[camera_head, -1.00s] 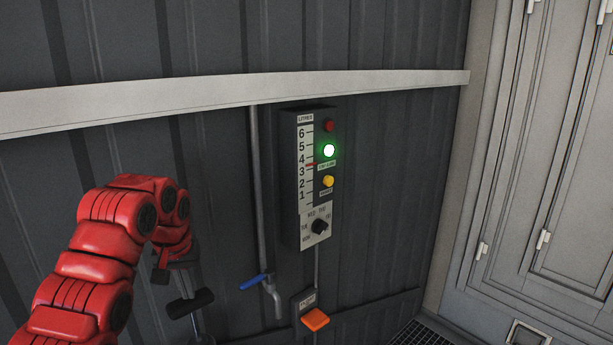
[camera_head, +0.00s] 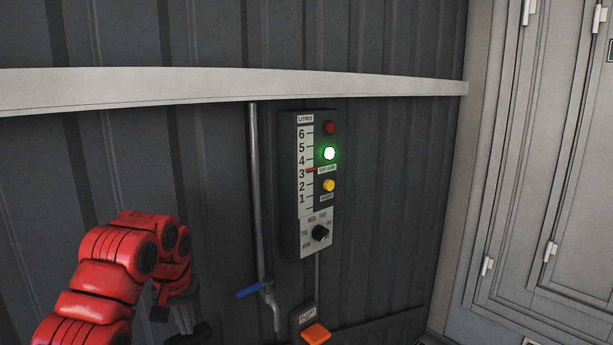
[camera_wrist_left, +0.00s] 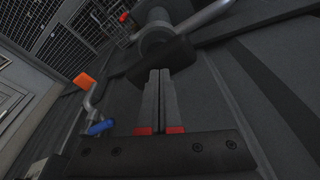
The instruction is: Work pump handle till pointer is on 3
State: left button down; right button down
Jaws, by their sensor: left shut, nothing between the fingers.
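The gauge panel (camera_head: 307,185) hangs on the dark corrugated wall, with a litre scale from 1 to 6. Its red pointer (camera_head: 312,170) is at about the 3 mark. The black pump handle (camera_head: 192,337) is at the bottom edge of the head view, partly cut off. In the left wrist view its crossbar (camera_wrist_left: 180,55) lies just beyond my fingertips. My left gripper (camera_head: 183,322) is shut and empty, pointing down at the handle from above; it also shows in the left wrist view (camera_wrist_left: 160,74). I cannot tell if it touches the bar. My right gripper is out of view.
The panel has a lit green lamp (camera_head: 330,153), a red lamp (camera_head: 330,128), a yellow button (camera_head: 329,185) and a black day dial (camera_head: 320,233). A pipe with a blue-levered tap (camera_head: 250,291) and an orange pedal-like part (camera_head: 316,333) are beside the handle. Grey doors (camera_head: 540,170) stand at right.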

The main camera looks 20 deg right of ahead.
pick_arm(q)
notch_tip(320, 180, up, 12)
jog(key=p, duration=0.8)
dwell(0.3)
notch_tip(320, 180, down, 12)
jog(key=b, duration=1.1)
jog(key=shift+f, duration=0.2)
notch_tip(320, 180, up, 12)
jog(key=p, duration=1)
jog(key=shift+r+p, duration=0.2)
jog(key=shift+p, duration=0.15)
